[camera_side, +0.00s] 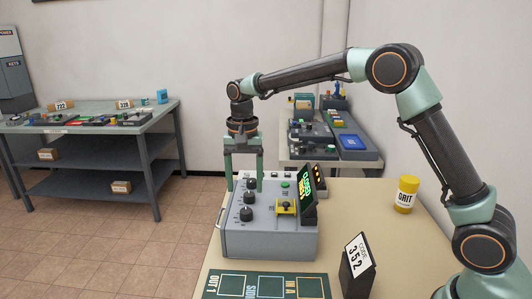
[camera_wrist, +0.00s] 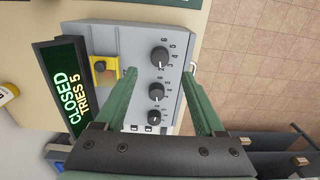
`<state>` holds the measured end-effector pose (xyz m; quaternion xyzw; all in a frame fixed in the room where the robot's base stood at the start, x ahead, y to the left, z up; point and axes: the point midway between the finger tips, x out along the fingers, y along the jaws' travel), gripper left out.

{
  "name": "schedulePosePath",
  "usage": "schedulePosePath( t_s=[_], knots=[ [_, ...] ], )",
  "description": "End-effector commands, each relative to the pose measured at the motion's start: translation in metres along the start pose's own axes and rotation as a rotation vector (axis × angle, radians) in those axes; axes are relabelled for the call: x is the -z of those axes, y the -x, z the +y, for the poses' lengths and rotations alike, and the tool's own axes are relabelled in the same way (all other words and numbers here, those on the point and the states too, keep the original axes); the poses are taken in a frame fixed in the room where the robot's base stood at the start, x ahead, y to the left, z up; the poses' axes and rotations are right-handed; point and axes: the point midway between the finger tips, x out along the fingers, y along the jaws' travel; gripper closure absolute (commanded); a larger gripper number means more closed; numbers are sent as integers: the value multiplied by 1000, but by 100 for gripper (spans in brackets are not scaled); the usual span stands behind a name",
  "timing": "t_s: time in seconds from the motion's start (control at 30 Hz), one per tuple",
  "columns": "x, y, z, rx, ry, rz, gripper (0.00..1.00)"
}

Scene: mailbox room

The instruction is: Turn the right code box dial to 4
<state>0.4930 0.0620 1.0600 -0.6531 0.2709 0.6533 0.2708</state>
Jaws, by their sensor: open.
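The grey code box (camera_side: 268,240) stands on the tan table, its tilted screen (camera_wrist: 68,85) reading CLOSED, TRIES 5. Three black dials sit in a row on its top. For someone facing the screen, the right dial (camera_wrist: 160,57) is uppermost in the wrist view and nearest the camera in the side view (camera_side: 247,214). Printed numbers surround it; its pointer's reading is too small to tell. The middle dial (camera_wrist: 156,91) and left dial (camera_wrist: 154,117) lie below it in the wrist view. My gripper (camera_side: 245,188) is open, empty, pointing down at the far-dial end of the box.
A yellow latch (camera_side: 286,207) sits beside the dials. A card reading 352 (camera_side: 358,265) stands at the table's front, near a dark green mat (camera_side: 265,287). A yellow GRIT jar (camera_side: 406,195) stands at right. A cluttered bench (camera_side: 340,150) is behind.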

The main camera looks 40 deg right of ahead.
Motion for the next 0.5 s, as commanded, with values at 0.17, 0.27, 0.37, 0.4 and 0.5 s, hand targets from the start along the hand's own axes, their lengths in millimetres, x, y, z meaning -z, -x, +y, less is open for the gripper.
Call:
schedulePosePath(
  t_s=[0.17, 0.27, 0.37, 0.4, 0.5],
  knots=[
    [0, -37, 1, -4, 1, -3, 29],
    [0, -52, 1, -3, 1, -2, 29],
    [0, -64, 0, -2, 1, -1, 29],
    [0, -67, 0, -2, 1, -1, 29],
    [0, -74, 0, -1, 1, -1, 29]
  ],
)
